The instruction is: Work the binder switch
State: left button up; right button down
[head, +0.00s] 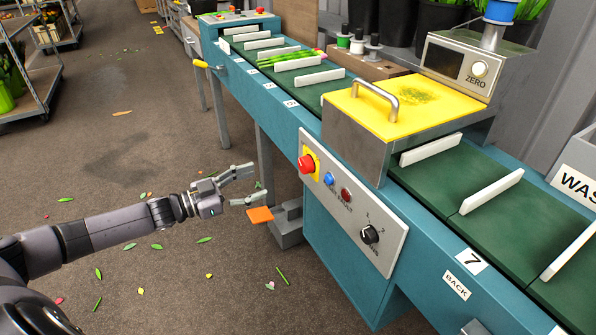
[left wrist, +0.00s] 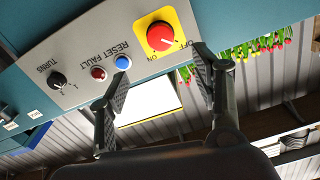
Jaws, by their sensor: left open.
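The binder's control panel (head: 350,205) is on the side of the teal conveyor. A red knob (head: 306,163) on a yellow plate marked ON and OFF sits at its upper left; the left wrist view shows this knob (left wrist: 160,37) too. My left gripper (head: 257,182) is open and empty, left of the panel and apart from it. In the left wrist view its fingertips (left wrist: 160,70) spread to either side below the knob. A blue RESET button (left wrist: 122,62), a red FAULT button or lamp (left wrist: 98,73) and a black TURNS knob (left wrist: 57,79) line the panel. My right gripper is not visible.
A steel housing with a yellow lid (head: 400,105) spans the green belt (head: 440,180), which has white dividers. A tulip bunch (head: 297,57) lies on the belt farther back. A grey pedal-like box (head: 287,227) with an orange plate (head: 259,215) is below my gripper.

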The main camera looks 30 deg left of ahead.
pick_arm(q)
jog(key=b, duration=0.1)
send_near(302, 167)
jog(key=x, duration=0.9)
jog(key=shift+a+b, duration=0.1)
jog(key=shift+b, duration=0.3)
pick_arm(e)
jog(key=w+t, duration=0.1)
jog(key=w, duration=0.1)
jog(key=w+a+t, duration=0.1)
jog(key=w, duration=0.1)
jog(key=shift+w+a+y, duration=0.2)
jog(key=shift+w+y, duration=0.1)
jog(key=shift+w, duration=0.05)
pick_arm(q)
jog(key=shift+c, duration=0.6)
jog(key=c, duration=1)
jog(key=shift+c, duration=0.2)
